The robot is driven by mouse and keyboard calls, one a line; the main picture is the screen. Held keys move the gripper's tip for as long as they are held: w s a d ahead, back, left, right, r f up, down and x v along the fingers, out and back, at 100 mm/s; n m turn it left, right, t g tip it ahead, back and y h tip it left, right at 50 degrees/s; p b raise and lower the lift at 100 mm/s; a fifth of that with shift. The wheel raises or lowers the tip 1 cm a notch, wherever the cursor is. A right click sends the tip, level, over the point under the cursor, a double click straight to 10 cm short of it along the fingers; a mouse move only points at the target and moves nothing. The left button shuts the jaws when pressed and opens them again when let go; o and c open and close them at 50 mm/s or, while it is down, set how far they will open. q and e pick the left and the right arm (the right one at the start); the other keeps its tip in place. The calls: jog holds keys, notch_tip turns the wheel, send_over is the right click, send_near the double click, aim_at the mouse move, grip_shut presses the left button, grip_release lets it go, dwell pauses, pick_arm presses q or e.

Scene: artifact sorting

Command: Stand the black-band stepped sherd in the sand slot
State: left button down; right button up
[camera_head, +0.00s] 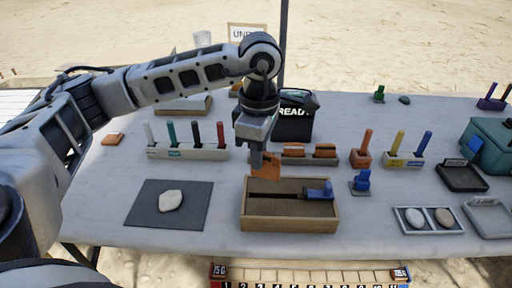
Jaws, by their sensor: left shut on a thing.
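My left gripper (259,152) reaches down from above and is shut on an orange-brown sherd (266,168). The sherd hangs slightly tilted above the back left part of the wooden sand tray (290,225). A dark slot (290,194) runs across the sand in the tray. The sherd looks apart from the slot, though the exact gap is hard to judge. The black band on it cannot be made out clearly. A blue piece (319,191) stands at the right end of the slot. My right gripper is not in view.
Orange pieces (325,151) sit in a holder just behind the tray. A dark mat (143,205) with a pale stone (170,201) lies to the left. A small blue piece (361,180) and a tray of two stones (428,228) are to the right.

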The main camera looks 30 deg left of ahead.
pick_arm(q)
jog(key=n, duration=0.2)
jog(key=shift+w+a+r+n, duration=0.15)
jog(key=shift+a+r+n, duration=0.15)
jog(key=shift+a, duration=0.1)
jog(key=shift+n, duration=0.3)
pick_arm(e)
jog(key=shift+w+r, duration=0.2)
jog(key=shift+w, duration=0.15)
